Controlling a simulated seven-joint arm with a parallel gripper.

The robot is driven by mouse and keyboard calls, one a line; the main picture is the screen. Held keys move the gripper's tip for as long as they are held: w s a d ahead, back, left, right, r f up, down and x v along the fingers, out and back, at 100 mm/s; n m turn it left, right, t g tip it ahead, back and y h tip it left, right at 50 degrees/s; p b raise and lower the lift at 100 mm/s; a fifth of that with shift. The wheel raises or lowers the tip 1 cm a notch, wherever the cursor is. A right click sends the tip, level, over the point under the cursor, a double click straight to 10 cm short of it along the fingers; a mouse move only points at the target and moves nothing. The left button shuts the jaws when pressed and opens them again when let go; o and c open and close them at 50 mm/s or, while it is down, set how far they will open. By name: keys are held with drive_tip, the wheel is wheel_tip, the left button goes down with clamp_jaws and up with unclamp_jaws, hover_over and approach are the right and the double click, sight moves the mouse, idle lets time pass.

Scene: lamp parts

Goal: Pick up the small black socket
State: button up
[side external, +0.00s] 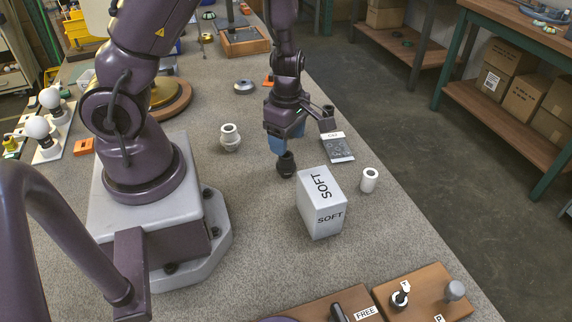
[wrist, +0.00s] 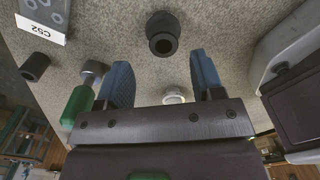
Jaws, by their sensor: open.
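A small black socket (side external: 286,164) stands on the grey bench beside the white SOFT box. In the side view my gripper (side external: 281,150) is right above it, blue fingers pointing down, partly overlapping its top. In the wrist view the black socket (wrist: 163,34) shows its round dark opening, just beyond the fingertips and roughly between their lines. My gripper (wrist: 159,62) is open, with nothing between its blue fingers. Whether the fingers touch the socket cannot be told.
The SOFT box (side external: 321,203) stands close at the right. A white cylinder (side external: 369,180), a white socket (side external: 230,138) and a CS2 card (side external: 337,148) are nearby. In the wrist view a smaller dark cylinder (wrist: 35,66) and green-handled tool (wrist: 78,104) lie left.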

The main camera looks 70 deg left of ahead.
sight(286, 165)
drive_tip(key=shift+s+d+f, duration=0.1)
drive_tip(key=shift+s+f, duration=0.05)
drive_tip(key=shift+f, duration=2.75)
drive_tip(key=c, duration=1)
